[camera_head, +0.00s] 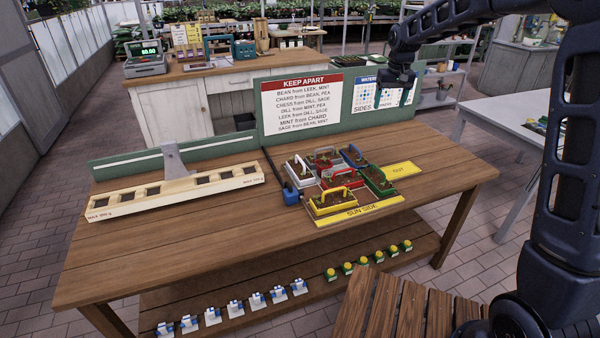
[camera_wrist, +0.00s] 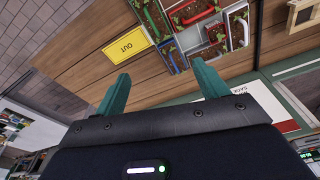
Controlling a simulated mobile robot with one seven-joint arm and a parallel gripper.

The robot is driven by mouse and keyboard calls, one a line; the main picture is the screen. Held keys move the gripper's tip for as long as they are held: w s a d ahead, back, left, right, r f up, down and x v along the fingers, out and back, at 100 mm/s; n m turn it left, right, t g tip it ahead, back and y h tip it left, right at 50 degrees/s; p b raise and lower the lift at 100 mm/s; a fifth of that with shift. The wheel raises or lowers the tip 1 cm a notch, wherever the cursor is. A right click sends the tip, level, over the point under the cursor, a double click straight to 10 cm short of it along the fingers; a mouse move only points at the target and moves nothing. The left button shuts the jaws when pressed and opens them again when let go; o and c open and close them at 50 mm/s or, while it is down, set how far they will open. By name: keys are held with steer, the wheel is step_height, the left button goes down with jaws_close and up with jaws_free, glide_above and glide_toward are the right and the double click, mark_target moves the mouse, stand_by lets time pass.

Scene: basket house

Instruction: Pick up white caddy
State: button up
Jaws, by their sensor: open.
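The white caddy (camera_head: 301,181) sits at the back left of a tight block of coloured caddies on the wooden table. It holds dark soil and small plants, and its handle stands up. It also shows at the right of the block in the wrist view (camera_wrist: 245,30). My gripper (camera_head: 396,97) hangs above and behind the block, in front of the green back board.
Red, blue, green and yellow caddies (camera_head: 333,208) crowd the white one. A blue block with a dark bar (camera_head: 291,194) lies close on its left. A yellow OUT plate (camera_head: 402,169) lies right of the block. A slotted wooden rack (camera_head: 175,193) stands left. The table's front is clear.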

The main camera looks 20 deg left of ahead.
steer(key=s+a+f+n, duration=0.1)
steer(key=a+f, duration=0.6)
steer(key=a, duration=0.3)
steer(key=s+a+f+n+g, duration=0.1)
steer(key=a+f, duration=0.7)
steer(key=a, duration=0.2)
steer(key=s+a+f+n, duration=0.1)
steer(key=a+f, duration=0.7)
steer(key=a, duration=0.3)
steer(key=shift+h, duration=0.4)
steer(key=shift+s+a+f, duration=0.1)
steer(key=shift+s+f, duration=0.05)
steer(key=shift+f, duration=0.1)
glide_above(300, 168)
steer(key=f, duration=0.5)
steer(key=shift+s+d+f, duration=0.2)
steer(key=shift+s+d, duration=0.05)
steer(key=shift+s, duration=0.05)
steer(key=shift+w+a+f, duration=0.1)
steer(key=shift+a+f, duration=0.05)
steer(key=shift+f, duration=1.15)
steer(key=shift+w+a+f, duration=0.1)
steer(key=shift+f, duration=1.15)
steer(key=c, duration=0.8)
steer(key=shift+r, duration=0.15)
